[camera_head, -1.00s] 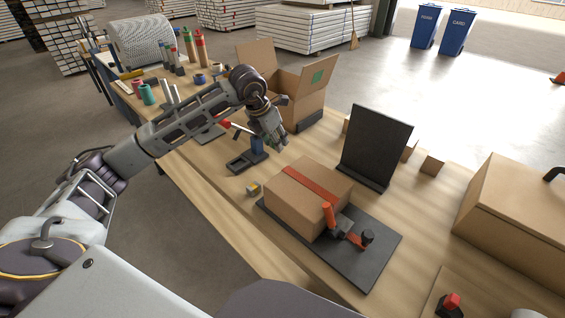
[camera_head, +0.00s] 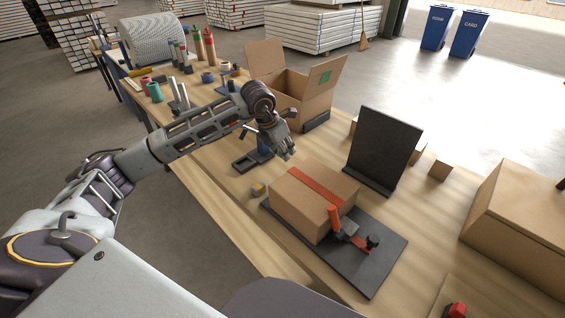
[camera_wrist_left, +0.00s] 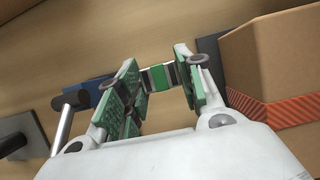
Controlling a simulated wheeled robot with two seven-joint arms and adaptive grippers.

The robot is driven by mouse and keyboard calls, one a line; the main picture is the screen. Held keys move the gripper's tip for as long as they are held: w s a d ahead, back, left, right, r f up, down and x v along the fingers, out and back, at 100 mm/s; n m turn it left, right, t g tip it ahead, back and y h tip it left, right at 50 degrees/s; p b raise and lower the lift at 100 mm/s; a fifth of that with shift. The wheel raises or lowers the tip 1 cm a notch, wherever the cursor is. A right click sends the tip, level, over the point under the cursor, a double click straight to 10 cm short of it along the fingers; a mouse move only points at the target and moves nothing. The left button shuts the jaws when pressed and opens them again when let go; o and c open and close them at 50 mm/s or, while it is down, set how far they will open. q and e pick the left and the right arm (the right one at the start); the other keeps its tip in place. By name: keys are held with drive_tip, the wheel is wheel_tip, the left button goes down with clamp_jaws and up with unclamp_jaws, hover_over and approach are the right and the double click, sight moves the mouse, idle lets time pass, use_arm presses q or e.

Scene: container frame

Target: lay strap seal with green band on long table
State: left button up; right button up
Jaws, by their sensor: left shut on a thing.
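The strap seal with green band (camera_wrist_left: 161,76) is a small metal piece with a green stripe. It sits between the fingertips of my left gripper (camera_head: 286,150), which is shut on it above the long table (camera_head: 228,196). In the left wrist view the gripper (camera_wrist_left: 163,78) shows green finger pads at both ends of the seal. The seal is hidden by the fingers in the head view. My right gripper is not in view.
A closed carton (camera_head: 312,203) with a red band lies on a dark plate (camera_head: 372,277) just in front of the gripper. A blue-handled tool (camera_wrist_left: 86,96), an open carton (camera_head: 290,95) and a black panel (camera_head: 382,150) stand near.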

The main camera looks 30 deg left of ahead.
sight(282, 170)
use_arm(q)
drive_tip(key=shift+f, duration=1)
drive_tip(key=shift+f, duration=1.85)
drive_tip(key=shift+f, duration=0.1)
drive_tip(key=o, duration=1.1)
drive_tip(key=v, duration=1.2)
drive_tip(key=shift+w+a, duration=0.1)
